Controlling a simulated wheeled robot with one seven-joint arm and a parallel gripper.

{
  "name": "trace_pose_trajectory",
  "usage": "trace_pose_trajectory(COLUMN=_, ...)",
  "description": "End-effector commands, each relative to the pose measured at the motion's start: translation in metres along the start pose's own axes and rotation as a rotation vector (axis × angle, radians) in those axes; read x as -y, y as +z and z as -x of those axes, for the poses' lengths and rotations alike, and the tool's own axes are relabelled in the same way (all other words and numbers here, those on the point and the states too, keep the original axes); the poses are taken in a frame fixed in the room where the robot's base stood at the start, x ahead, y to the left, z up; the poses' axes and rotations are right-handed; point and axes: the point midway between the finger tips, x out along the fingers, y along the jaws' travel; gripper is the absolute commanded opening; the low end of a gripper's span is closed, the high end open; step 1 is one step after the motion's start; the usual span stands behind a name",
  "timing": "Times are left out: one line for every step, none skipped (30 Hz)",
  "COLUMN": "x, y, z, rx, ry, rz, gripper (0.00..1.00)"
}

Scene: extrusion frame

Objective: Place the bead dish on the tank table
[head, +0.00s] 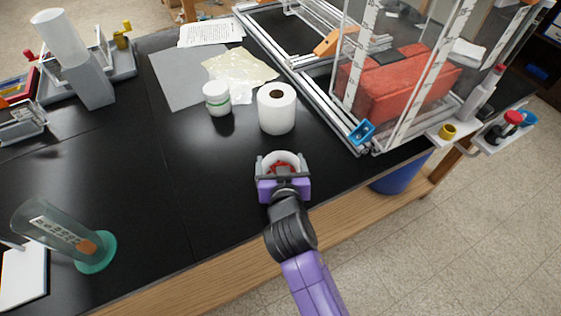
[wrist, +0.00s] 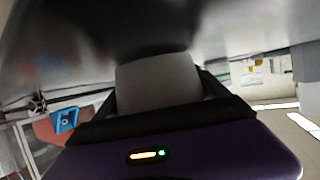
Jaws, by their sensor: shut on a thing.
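The bead dish (head: 290,158) is a small white round dish with red contents, seen in the head view near the table's front edge. My gripper (head: 283,172), purple and grey, is shut on it, with a finger at each side. In the wrist view the pale wall of the dish (wrist: 158,82) fills the space between the fingers. The tank table (head: 190,185) has a black top and a wooden front edge. The dish is over this top; whether it touches it I cannot tell.
A clear tank with a red block (head: 385,82) stands at the right in a metal frame. A green-based cylinder (head: 60,235) is front left. The top left of the dish is clear.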

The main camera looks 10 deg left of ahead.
Motion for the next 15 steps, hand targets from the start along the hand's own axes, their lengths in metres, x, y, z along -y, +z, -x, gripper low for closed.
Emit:
trace_pose_trajectory(x=0.0001, y=0.0014, z=-0.0006, rx=-0.001, ry=0.000, rz=0.000, gripper=0.42)
trace_pose_trajectory(x=0.0001, y=0.0017, z=-0.0008, rx=-0.001, ry=0.000, rz=0.000, gripper=0.42)
trace_pose_trajectory(x=0.0000, y=0.0016, z=-0.0009, rx=-0.002, ry=0.000, rz=0.000, gripper=0.42)
trace_pose_trajectory(x=0.0000, y=0.0015, z=-0.0008, rx=-0.002, ry=0.000, rz=0.000, gripper=0.42)
trace_pose_trajectory(x=0.0000, y=0.0014, z=-0.0008, rx=-0.002, ry=0.000, rz=0.000, gripper=0.42)
trace_pose_trajectory(x=0.0000, y=0.0014, z=-0.0008, rx=-0.002, ry=0.000, rz=0.000, gripper=0.42)
trace_pose_trajectory(x=0.0000, y=0.0014, z=-0.0008, rx=-0.002, ry=0.000, rz=0.000, gripper=0.42)
trace_pose_trajectory(x=0.0000, y=0.0014, z=-0.0008, rx=-0.002, ry=0.000, rz=0.000, gripper=0.42)
trace_pose_trajectory(x=0.0000, y=0.0021, z=-0.0011, rx=-0.001, ry=0.000, rz=0.000, gripper=0.42)
trace_pose_trajectory(x=0.0000, y=0.0031, z=-0.0015, rx=-0.001, ry=0.000, rz=0.000, gripper=0.42)
trace_pose_trajectory(x=0.0000, y=0.0042, z=-0.0020, rx=-0.001, ry=0.000, rz=0.000, gripper=0.42)
trace_pose_trajectory(x=0.0000, y=0.0055, z=-0.0025, rx=-0.001, ry=0.000, rz=0.000, gripper=0.42)
trace_pose_trajectory(x=0.0000, y=0.0045, z=-0.0021, rx=-0.001, ry=0.000, rz=0.000, gripper=0.87)
trace_pose_trajectory(x=0.0000, y=0.0041, z=-0.0019, rx=-0.001, ry=0.000, rz=0.000, gripper=0.93)
trace_pose_trajectory(x=0.0000, y=0.0040, z=-0.0018, rx=-0.001, ry=0.000, rz=0.000, gripper=1.00)
